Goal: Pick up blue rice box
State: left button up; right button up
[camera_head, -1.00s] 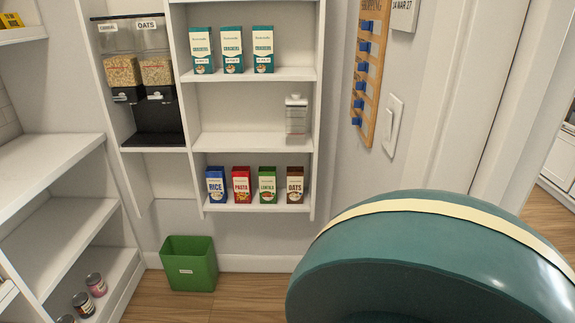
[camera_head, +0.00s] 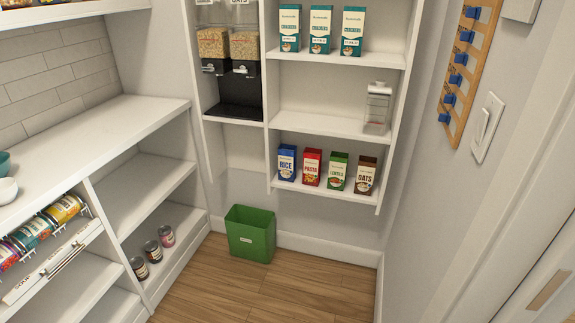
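The blue rice box (camera_head: 287,162) stands upright at the left end of the low wall shelf (camera_head: 322,189). To its right stand the red pasta box (camera_head: 311,167), the green lentils box (camera_head: 337,171) and the brown oats box (camera_head: 365,175). The rice box's front label faces me and nothing covers it. Neither of my grippers is in view.
A green bin (camera_head: 250,233) stands on the floor below the shelf. Several cans sit on the left shelving (camera_head: 140,268). A clear container (camera_head: 377,108) stands on the shelf above the boxes. The wooden floor (camera_head: 290,290) in front is clear.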

aim_at(286, 153)
jog(key=i+j+z, duration=0.1)
jog(key=i+j, duration=2)
